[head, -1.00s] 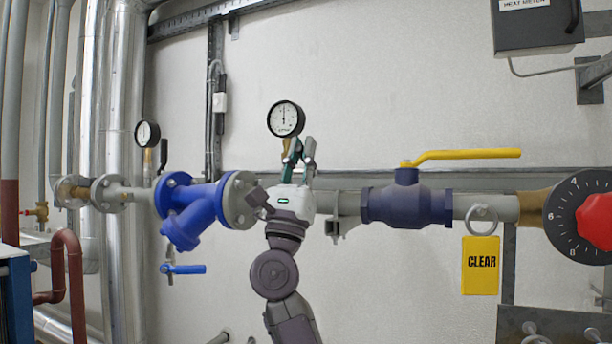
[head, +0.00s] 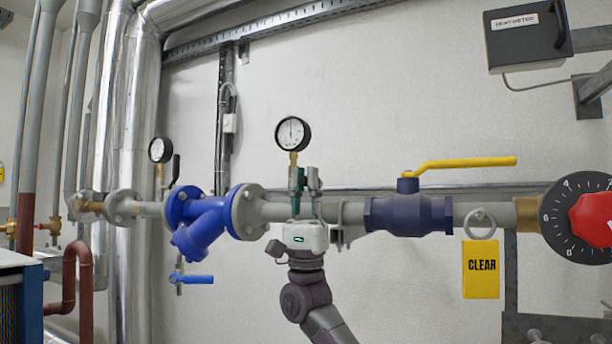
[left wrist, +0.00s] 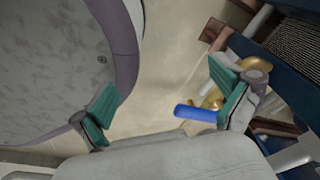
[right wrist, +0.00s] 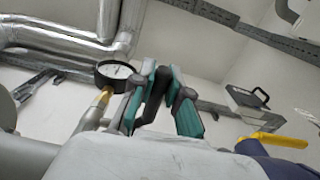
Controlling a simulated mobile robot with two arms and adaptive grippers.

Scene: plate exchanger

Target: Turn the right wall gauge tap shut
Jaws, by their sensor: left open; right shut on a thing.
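The right wall gauge (head: 292,133) is a round white dial with a black rim, on a brass stem above the grey pipe. My right gripper (head: 305,178) is upright in front of the pipe, just below the gauge, and hides most of its tap. In the right wrist view the gripper (right wrist: 160,82) is shut on the black tap lever (right wrist: 155,95), which stands between its teal fingertips. The gauge (right wrist: 115,72) is left of it there. My left gripper (left wrist: 167,108) is open and empty in the left wrist view, and out of the head view.
The blue strainer (head: 205,222) and a second gauge (head: 160,150) are to the left. A dark blue valve with a yellow lever (head: 465,162) is to the right, beside a yellow CLEAR tag (head: 481,270). In the left wrist view a blue handle (left wrist: 195,112) lies near the right finger.

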